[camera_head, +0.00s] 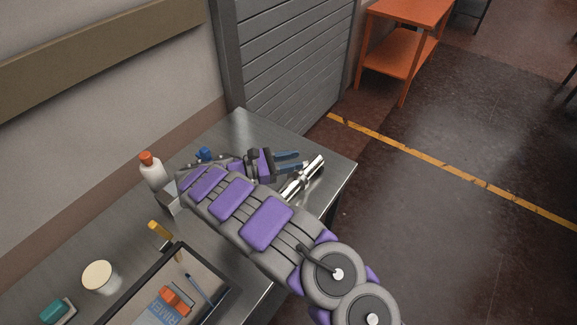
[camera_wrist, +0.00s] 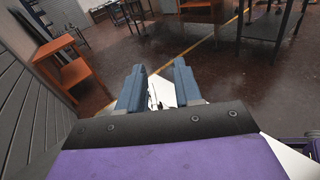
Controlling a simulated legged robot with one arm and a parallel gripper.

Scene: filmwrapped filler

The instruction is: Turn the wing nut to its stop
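My gripper (camera_head: 291,161) extends over the far end of the metal table, pointing right. Its two blue fingers are apart in the wrist view (camera_wrist: 160,72), with nothing seen gripped between them. A small blue part (camera_head: 205,154) shows just behind my arm; it may be the wing nut, but it is too small and partly hidden to tell. A shiny metal cylinder (camera_head: 303,178) lies slanted just below and right of the fingers in the head view. A pale shape (camera_wrist: 162,92) shows between the fingers in the wrist view; I cannot tell what it is.
The metal table (camera_head: 238,128) also carries a white bottle with an orange cap (camera_head: 151,170), a yellow-topped item (camera_head: 159,231), a cream-lidded cup (camera_head: 100,278), a teal block (camera_head: 57,311) and a black-rimmed tray (camera_head: 131,291). An orange shelf table (camera_head: 397,60) stands beyond, with open floor right.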

